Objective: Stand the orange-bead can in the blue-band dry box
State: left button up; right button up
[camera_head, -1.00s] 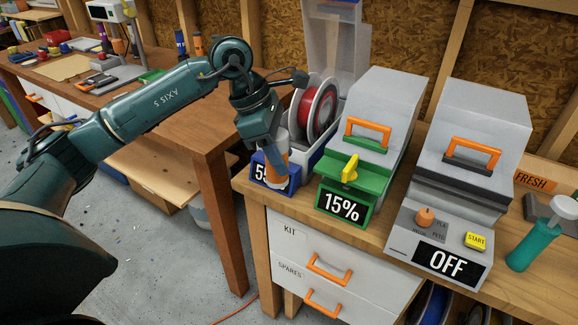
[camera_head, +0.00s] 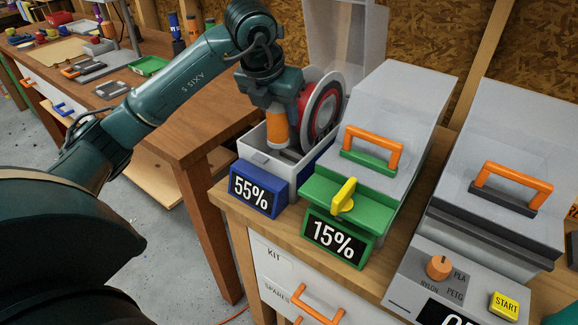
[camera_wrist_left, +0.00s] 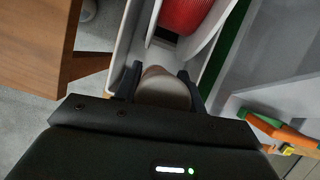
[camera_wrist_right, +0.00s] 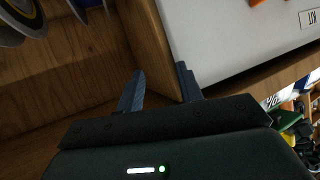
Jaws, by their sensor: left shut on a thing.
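The orange-bead can (camera_head: 278,131), pale with an orange band, is upright in my left gripper (camera_head: 276,108). The left wrist view shows its round pale top (camera_wrist_left: 163,92) between the two fingers. The blue-band dry box (camera_head: 252,160) has its lid up and a blue 55% display in front. The can is over or inside the front of its opening, ahead of a red spool (camera_head: 322,108); I cannot tell whether its base touches the floor. My right gripper (camera_wrist_right: 160,88) appears open and empty, low by a wooden edge, outside the head view.
A closed green-band box (camera_head: 350,200) reading 15% stands close on the right. A grey dryer (camera_head: 490,225) with a knob and START button is farther right. The raised lid (camera_head: 342,45) stands behind the spool. A wooden bench (camera_head: 175,120) is at left.

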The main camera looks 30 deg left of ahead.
aim_at(278, 132)
pick_arm(q)
jog(key=f, duration=0.4)
jog(key=shift+s+f, duration=0.3)
jog(key=shift+f, duration=0.05)
jog(key=shift+w+f, duration=0.1)
jog(key=shift+f, duration=2.4)
jog(key=o, duration=1)
jog(key=shift+o, duration=0.2)
jog(key=shift+r, duration=0.1)
jog(key=shift+r, duration=0.2)
jog(key=v, duration=1)
jog(key=shift+r, duration=0.35)
jog(key=shift+s+r, duration=0.4)
jog(key=shift+s, duration=0.05)
